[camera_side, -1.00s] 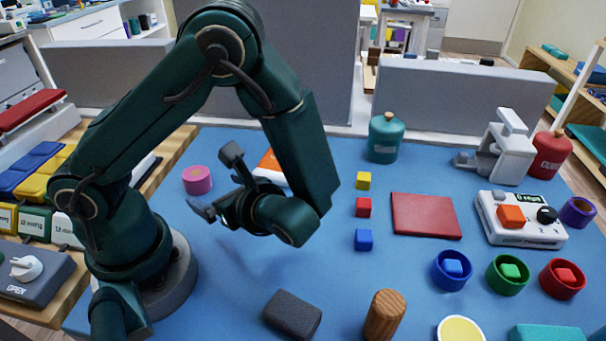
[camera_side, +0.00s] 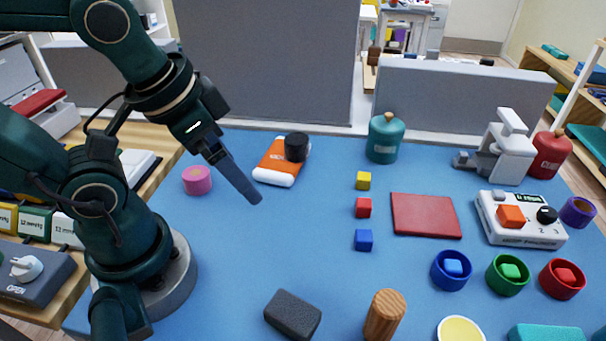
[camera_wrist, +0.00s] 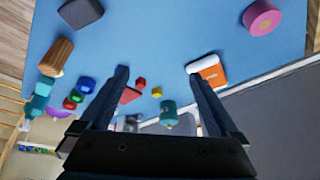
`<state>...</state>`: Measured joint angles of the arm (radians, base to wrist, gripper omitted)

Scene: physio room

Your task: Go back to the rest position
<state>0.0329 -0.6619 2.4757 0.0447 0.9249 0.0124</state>
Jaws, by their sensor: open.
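My gripper (camera_side: 258,198) is raised over the left part of the blue mat, fingers slanting down to the right, touching nothing. In the side view its fingers overlap. In the wrist view my gripper (camera_wrist: 158,82) has two fingers spread wide apart with nothing between them. The blue mat (camera_side: 310,215) lies below. An orange and white device (camera_side: 277,165) with a black knob-like piece (camera_side: 296,147) lies just beyond the fingers. A pink roll (camera_side: 197,180) stands to the left of the fingers.
Small yellow (camera_side: 363,180), red (camera_side: 363,207) and blue (camera_side: 363,240) cubes form a line by a red pad (camera_side: 425,215). Blue (camera_side: 451,270), green (camera_side: 508,275) and red (camera_side: 562,279) cups hold cubes. A grey block (camera_side: 293,314) and wooden cylinder (camera_side: 384,315) are in front. Grey panels (camera_side: 460,95) stand behind.

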